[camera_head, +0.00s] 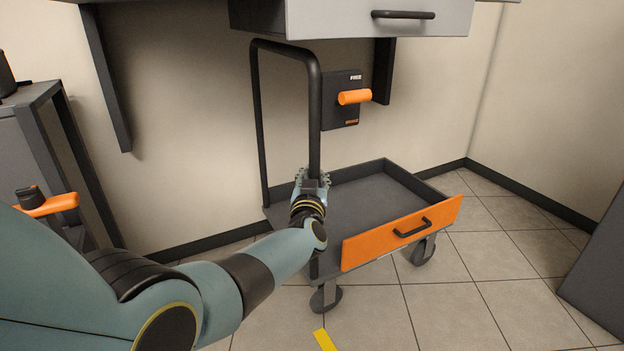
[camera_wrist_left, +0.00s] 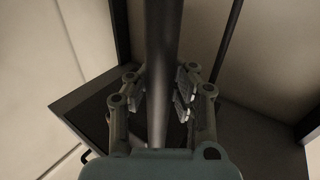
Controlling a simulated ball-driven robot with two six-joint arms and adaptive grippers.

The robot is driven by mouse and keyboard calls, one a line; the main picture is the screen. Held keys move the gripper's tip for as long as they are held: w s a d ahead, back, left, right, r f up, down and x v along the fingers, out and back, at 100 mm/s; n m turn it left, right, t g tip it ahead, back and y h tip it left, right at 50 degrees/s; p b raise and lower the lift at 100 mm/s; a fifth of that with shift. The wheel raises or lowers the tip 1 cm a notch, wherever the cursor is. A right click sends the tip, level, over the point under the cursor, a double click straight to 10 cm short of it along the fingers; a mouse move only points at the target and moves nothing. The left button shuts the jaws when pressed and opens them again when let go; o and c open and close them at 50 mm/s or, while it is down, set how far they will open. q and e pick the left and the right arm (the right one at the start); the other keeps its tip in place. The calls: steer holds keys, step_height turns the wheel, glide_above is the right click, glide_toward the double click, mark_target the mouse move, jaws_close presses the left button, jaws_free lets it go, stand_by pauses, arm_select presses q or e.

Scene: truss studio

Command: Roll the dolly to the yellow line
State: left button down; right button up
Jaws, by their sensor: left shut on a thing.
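The dolly is a dark grey wheeled cart with a shallow tray (camera_head: 365,201), an orange front panel (camera_head: 400,233) and a tall black push handle (camera_head: 315,110). My left gripper (camera_head: 313,180) is shut on the near upright of the handle, low down. In the left wrist view the dark handle post (camera_wrist_left: 160,75) runs between the fingers (camera_wrist_left: 160,103). A lever plate on the dolly's handle side (camera_head: 341,115) reads FREE at the top and BRAKE at the bottom; its orange lever (camera_head: 355,97) sticks out near the top. A short piece of the yellow line (camera_head: 325,340) shows on the floor. My right gripper is not in view.
A grey drawer unit (camera_head: 420,20) hangs above the dolly. A dark-framed stand (camera_head: 45,130) with an orange handle (camera_head: 50,206) is at the left. A dark panel (camera_head: 600,260) stands at the right. Tiled floor (camera_head: 470,305) is clear in front of the dolly.

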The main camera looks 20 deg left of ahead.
arm_select(q)
steer(key=shift+s+d+f, duration=0.15)
steer(key=shift+d+f, duration=0.2)
steer(key=shift+f, duration=0.1)
steer(key=c, duration=1.1)
jaws_free()
steer(key=shift+d+r, duration=0.1)
steer(key=shift+r, duration=0.2)
steer(key=v, duration=0.7)
steer(key=shift+s, duration=0.2)
